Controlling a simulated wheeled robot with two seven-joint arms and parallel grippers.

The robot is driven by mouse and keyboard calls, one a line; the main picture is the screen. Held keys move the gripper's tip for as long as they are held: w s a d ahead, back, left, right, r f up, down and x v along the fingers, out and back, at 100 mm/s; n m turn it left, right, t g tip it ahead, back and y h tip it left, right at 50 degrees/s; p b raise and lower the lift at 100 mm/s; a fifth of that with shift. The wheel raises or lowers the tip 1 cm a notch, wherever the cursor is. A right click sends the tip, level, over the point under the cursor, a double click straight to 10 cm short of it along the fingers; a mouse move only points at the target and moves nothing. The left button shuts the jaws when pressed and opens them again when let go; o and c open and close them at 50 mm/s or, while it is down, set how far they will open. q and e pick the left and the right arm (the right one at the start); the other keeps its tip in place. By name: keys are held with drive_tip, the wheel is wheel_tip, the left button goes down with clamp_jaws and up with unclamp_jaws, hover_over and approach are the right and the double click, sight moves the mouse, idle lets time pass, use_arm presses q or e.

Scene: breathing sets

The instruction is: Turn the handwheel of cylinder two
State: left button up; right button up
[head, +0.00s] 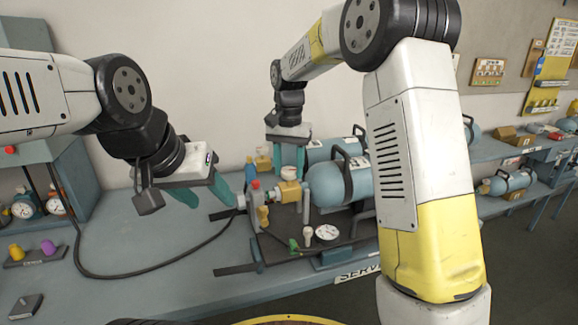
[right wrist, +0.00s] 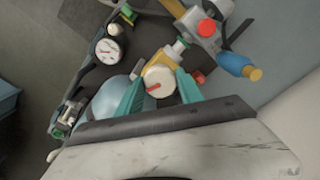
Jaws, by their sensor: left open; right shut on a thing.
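A pale round handwheel (right wrist: 158,80) with a red mark sits on a brass-coloured valve (right wrist: 151,56). My right gripper (right wrist: 160,93) is shut on this handwheel, one teal finger on each side. In the head view the right gripper (head: 289,168) points down over the valve at the left end of the front blue cylinder (head: 327,187). I cannot read the cylinder numbers. My left gripper (head: 203,193) is open and empty, left of the red-capped fitting (head: 254,184).
A dark tray (head: 288,254) carries a gauge (head: 327,232) and small fittings. A black hose (head: 150,270) loops across the bench at left. A holder with yellow and purple knobs (head: 35,258) stands far left. My right arm hides the bench's right part.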

drive_tip(key=m, duration=0.4)
drive_tip(key=shift+w+r+m, duration=0.1)
drive_tip(key=shift+m, duration=0.2)
drive_tip(key=m, duration=0.3)
drive_tip(key=shift+m, duration=0.4)
drive_tip(key=m, duration=1.2)
drive_tip(key=shift+m, duration=0.3)
drive_tip(key=m, duration=0.3)
drive_tip(key=shift+m, duration=0.3)
drive_tip(key=m, duration=0.4)
drive_tip(key=shift+m, duration=1.6)
